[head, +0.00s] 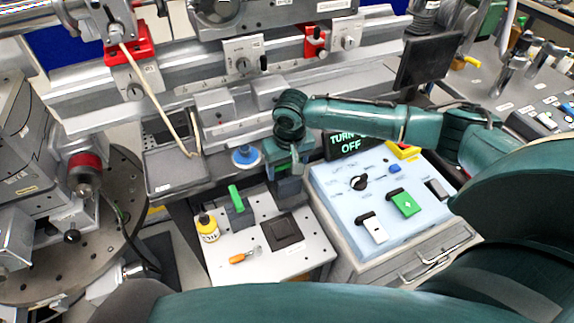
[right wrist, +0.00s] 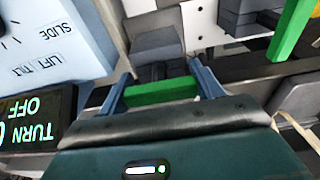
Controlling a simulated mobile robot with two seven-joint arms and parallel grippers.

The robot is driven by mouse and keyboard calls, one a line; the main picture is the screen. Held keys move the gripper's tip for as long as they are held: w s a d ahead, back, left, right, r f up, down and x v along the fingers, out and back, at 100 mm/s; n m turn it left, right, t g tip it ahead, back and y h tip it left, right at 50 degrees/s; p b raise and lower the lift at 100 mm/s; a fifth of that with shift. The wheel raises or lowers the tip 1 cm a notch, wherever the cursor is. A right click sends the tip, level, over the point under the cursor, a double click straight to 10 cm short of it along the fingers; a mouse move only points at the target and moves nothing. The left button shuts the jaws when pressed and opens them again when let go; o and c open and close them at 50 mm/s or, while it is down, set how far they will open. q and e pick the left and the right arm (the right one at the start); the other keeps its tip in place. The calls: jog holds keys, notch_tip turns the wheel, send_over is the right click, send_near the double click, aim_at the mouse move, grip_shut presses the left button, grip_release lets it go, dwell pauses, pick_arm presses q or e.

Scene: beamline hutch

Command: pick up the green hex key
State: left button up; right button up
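A green bar (right wrist: 160,92) lies between the two fingers of my right gripper (right wrist: 158,78) in the right wrist view. It spans the gap and seems to meet both fingers; whether it is clamped is unclear. A grey block (right wrist: 155,45) is just beyond the fingertips. In the head view my right gripper (head: 287,165) points down at this block (head: 289,190) and hides the bar. A second green bar (head: 236,199) stands on a dark block to the left, also in the right wrist view (right wrist: 291,30). I cannot tell which is the hex key. My left gripper is not identifiable.
The light bench plate (head: 215,265) carries a yellow bottle (head: 207,228), an orange-handled tool (head: 243,257) and a black square pad (head: 281,232). A blue round knob (head: 245,157) is behind. A control panel (head: 335,205) with switches stands close on the right. Rail equipment (head: 190,80) runs behind.

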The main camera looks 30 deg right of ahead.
jog(key=c, duration=0.6)
jog(key=shift+r, duration=0.1)
notch_tip(320, 180, up, 10)
jog(key=shift+f, duration=0.1)
